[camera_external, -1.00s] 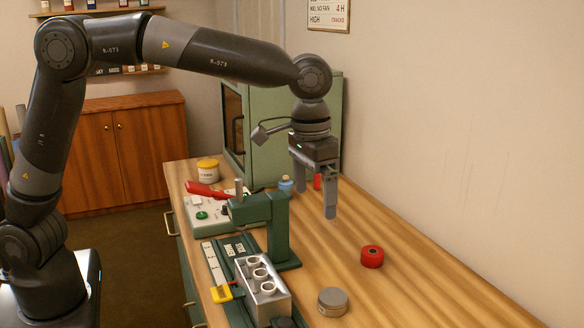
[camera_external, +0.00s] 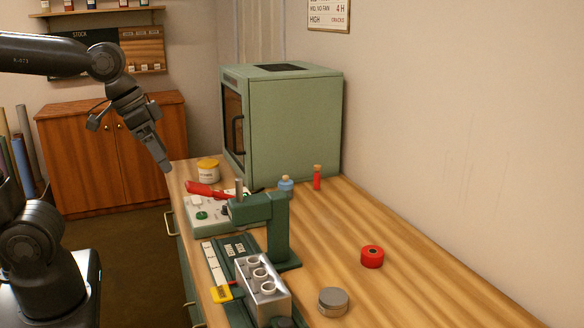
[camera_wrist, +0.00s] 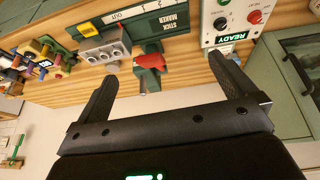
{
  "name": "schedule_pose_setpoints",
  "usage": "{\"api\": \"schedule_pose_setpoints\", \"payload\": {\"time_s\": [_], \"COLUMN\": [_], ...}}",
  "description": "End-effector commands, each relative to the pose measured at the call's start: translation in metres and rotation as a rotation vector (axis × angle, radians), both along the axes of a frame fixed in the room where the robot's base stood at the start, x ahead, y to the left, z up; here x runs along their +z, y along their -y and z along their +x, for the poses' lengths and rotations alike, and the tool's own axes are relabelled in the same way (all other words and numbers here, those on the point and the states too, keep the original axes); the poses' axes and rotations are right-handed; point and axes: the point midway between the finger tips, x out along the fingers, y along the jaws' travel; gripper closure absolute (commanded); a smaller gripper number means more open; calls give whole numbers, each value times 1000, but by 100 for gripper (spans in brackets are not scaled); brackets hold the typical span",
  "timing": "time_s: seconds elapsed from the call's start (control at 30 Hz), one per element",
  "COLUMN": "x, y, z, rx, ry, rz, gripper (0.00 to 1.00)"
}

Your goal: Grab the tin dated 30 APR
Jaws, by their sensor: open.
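No date such as 30 APR is readable on any container. A low grey round tin (camera_external: 333,302) stands at the front of the bench. A white tub with a yellow lid (camera_external: 208,171) stands at the far left corner; its label is too small to read. My gripper (camera_external: 166,166) is open and empty, pointing down at the bench's left edge, in front of the wooden cabinet. In the wrist view my gripper (camera_wrist: 165,85) shows two spread fingers with nothing between them.
The green press (camera_external: 280,230), silver mould block (camera_external: 262,288) and control box (camera_external: 200,215) fill the bench's left side. A red roll (camera_external: 372,256) and a red corked vial (camera_external: 317,178) stand farther right. A green oven (camera_external: 290,125) stands behind. The bench's right side is largely clear.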

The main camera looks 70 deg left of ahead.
Motion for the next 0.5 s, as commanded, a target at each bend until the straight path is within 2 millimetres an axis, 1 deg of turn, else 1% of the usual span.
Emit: {"api": "schedule_pose_setpoints", "payload": {"time_s": [0.03, 0.1, 0.2, 0.33, 0.47, 0.5], "x": [-5, -13, -23, -31, -33, -33], "y": [-6, -11, -17, -21, -21, -21], "z": [-14, -29, -45, -55, -58, -58], "rx": [4, 7, 8, 8, 8, 8], "ry": [20, 41, 62, 80, 82, 82], "rz": [7, 17, 29, 39, 42, 42], "gripper": [0, 0, 0, 0, 0, 2]}}
